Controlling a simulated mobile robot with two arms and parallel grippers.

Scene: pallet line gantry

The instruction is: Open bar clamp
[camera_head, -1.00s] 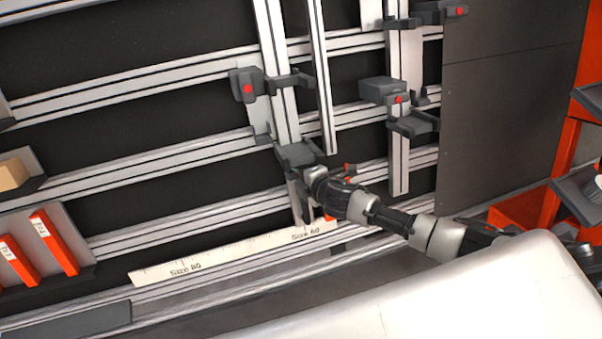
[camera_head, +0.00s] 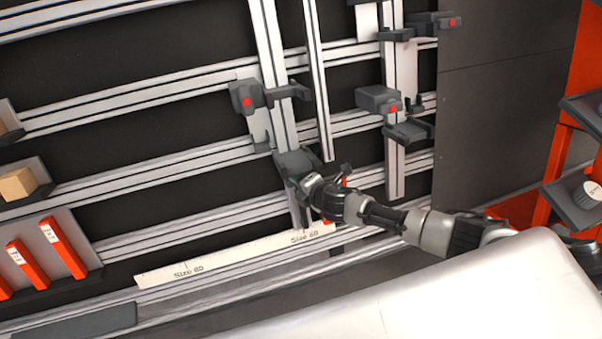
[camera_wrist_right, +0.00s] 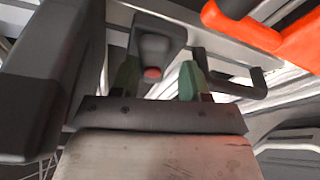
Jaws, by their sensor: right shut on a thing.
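A bar clamp (camera_head: 259,125) is mounted on the horizontal rails. It has a dark grey block with a red button (camera_head: 246,101), a dark jaw (camera_head: 285,94) and a lower dark grey part (camera_head: 294,162). My right gripper (camera_head: 309,184) is at that lower part, its arm coming in from the right. In the right wrist view my green-tipped fingers (camera_wrist_right: 157,80) are shut on a dark part of the clamp, largely hidden by the gripper body. A dark grey block with a red button (camera_wrist_right: 154,48) shows beyond them. My left gripper is out of view.
A second clamp (camera_head: 378,98) stands to the right on its own bar. A white ruler strip (camera_head: 230,258) runs below the gripper. Orange blocks (camera_head: 63,247) stand at lower left. A dark shelf (camera_head: 575,205) and an orange frame (camera_head: 556,165) are at right.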

